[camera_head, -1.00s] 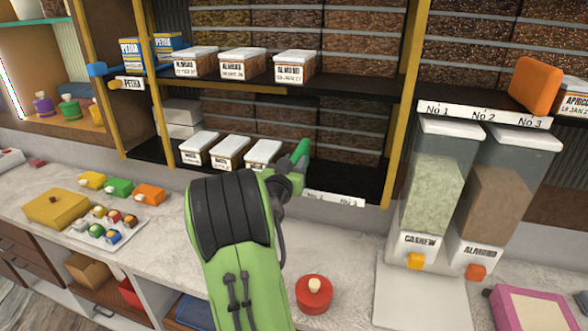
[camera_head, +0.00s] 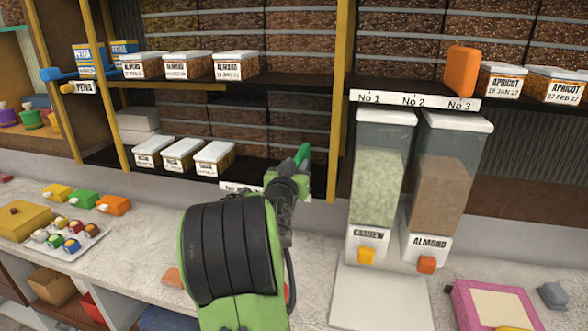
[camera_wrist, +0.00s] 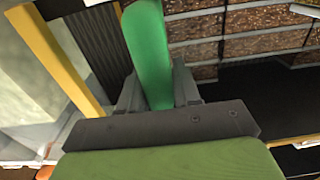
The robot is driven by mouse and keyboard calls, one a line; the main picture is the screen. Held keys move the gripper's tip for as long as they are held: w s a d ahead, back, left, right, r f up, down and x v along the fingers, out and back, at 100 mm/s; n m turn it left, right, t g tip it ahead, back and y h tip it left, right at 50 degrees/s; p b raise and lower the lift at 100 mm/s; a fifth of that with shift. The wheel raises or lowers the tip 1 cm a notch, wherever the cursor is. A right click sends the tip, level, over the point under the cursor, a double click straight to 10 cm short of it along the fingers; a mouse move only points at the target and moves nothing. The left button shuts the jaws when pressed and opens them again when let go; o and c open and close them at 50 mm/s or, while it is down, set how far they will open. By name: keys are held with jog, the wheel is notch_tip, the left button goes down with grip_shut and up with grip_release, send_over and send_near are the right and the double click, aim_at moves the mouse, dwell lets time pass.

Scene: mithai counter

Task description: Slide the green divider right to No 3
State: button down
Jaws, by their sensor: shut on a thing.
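The green divider (camera_head: 302,154) stands on the lower shelf, right of the white-lidded boxes, with a wide gap between. It also shows upright in the wrist view (camera_wrist: 148,50), between the grey jaws. My gripper (camera_head: 300,176) is shut on its front part. I cannot read which number the divider stands at. The upper shelf strip (camera_head: 415,101) reads No 1, No 2, No 3, with an orange divider (camera_head: 461,71) by its No 3.
Three white-lidded boxes (camera_head: 183,158) stand left on the lower shelf. A yellow post (camera_head: 341,110) and the cashew dispenser (camera_head: 378,175) stand close to the right of my gripper. The shelf between boxes and divider is clear.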

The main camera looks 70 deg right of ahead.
jog(key=shift+s+f, duration=0.1)
jog(key=shift+s, duration=0.1)
jog(key=c, duration=1.1)
grip_release()
jog(key=shift+o, duration=1.1)
jog(key=shift+s, duration=0.15)
jog(key=shift+w+a, duration=0.2)
jog(key=shift+a, duration=0.05)
jog(key=s+a+b, duration=0.2)
jog(key=a+b, duration=0.3)
jog(key=a, duration=1)
jog(key=shift+s, duration=0.35)
